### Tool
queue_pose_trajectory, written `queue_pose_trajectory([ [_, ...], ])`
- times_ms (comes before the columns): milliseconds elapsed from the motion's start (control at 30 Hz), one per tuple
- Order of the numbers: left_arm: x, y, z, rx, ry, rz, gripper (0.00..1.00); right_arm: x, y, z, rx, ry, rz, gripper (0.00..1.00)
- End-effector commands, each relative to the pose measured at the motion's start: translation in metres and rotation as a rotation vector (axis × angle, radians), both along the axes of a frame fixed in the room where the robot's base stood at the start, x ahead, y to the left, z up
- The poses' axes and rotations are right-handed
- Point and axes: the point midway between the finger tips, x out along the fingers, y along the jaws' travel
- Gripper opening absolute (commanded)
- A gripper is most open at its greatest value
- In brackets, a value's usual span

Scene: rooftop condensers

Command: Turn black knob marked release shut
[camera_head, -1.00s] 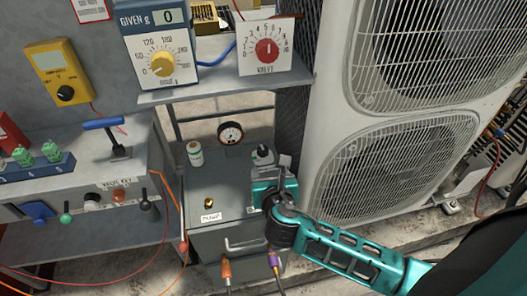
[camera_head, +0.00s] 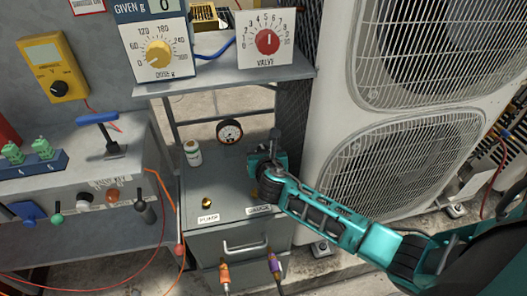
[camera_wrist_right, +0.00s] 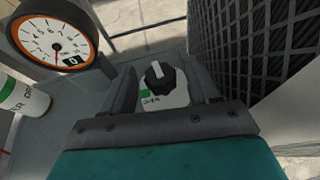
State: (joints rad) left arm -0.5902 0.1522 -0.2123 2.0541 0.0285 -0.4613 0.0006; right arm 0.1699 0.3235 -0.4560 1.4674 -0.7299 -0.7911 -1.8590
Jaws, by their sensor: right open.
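A black knob (camera_wrist_right: 159,75) with a white pointer bar sits on a pale plate with a green mark, in the right wrist view. Its small lettering is too blurred to read. My right gripper (camera_wrist_right: 162,70) is open, with one finger on each side of the knob; I cannot tell whether either finger touches it. In the head view my right gripper (camera_head: 266,155) is over the back right of the grey cabinet top and hides the knob. My left gripper is not in view.
A round gauge (camera_head: 229,131) and a white-green canister (camera_head: 193,153) stand left of my gripper. A brass knob (camera_head: 206,202) is nearer the front. The shelf (camera_head: 220,82) hangs above, and the condenser unit (camera_head: 330,120) stands close on the right.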

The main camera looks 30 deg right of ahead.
Motion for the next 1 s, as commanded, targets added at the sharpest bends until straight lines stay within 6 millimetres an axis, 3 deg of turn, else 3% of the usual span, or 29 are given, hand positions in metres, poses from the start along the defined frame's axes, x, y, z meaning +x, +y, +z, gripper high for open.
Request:
queue_pose_trajectory([
  [67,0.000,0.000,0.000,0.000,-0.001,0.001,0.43,0.000,0.000,0.000,0.000,0.000,0.000,0.60],
  [667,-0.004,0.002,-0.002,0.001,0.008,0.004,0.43,0.000,0.000,0.000,0.000,0.000,0.000,0.04],
  [1000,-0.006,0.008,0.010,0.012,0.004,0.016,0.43,0.000,0.002,0.002,0.000,0.003,-0.130,0.04],
])
